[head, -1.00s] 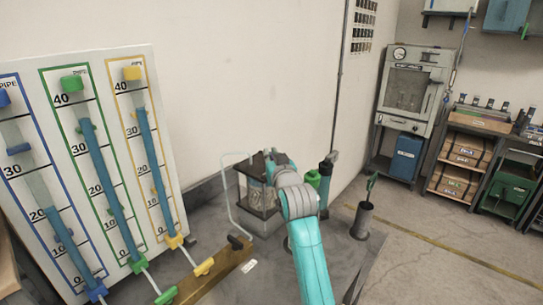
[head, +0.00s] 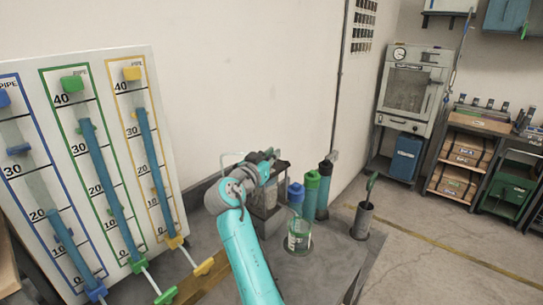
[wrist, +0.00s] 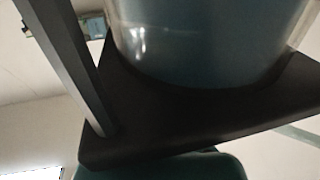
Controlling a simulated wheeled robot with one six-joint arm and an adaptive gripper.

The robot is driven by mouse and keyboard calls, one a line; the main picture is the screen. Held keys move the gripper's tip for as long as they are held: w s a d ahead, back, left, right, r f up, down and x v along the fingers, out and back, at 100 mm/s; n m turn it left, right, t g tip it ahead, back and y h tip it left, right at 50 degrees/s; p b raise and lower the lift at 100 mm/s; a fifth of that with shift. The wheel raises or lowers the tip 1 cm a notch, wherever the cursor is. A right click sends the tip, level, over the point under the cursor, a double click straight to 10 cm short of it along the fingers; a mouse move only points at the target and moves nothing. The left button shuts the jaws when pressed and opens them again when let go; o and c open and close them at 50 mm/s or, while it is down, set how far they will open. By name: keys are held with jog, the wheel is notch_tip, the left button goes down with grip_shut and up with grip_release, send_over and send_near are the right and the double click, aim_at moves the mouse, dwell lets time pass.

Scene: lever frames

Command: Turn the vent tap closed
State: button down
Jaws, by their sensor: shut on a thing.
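I cannot make out the vent tap; my arm covers part of the bench. My wrist (head: 238,190) is in front of a dark-framed glass apparatus (head: 266,203) at the back of the bench. My gripper's fingers are hidden behind the wrist, and their hold does not show. The wrist view is filled by a dark slab (wrist: 190,120), a dark bar (wrist: 72,65) and a clear vessel with bluish contents (wrist: 210,40), all very close. A dark green rounded shape lies along that view's lower edge; I cannot tell what it is.
A pipe board (head: 85,170) with blue, green and yellow pipes stands at the left. Yellow (head: 204,266) and green (head: 166,296) levers lie before it. A beaker (head: 299,237), capped bottles (head: 311,195) and a grey cup (head: 362,221) stand to the right of my arm.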

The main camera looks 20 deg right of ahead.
jog(key=shift+f+m+g+h, duration=0.1)
jog(key=shift+m+g+h, duration=1)
jog(key=shift+g+h, duration=0.15)
jog(key=shift+g, duration=0.25)
jog(key=c, duration=1.2)
grip_release()
jog(key=v, duration=1.2)
jog(key=shift+f, duration=0.1)
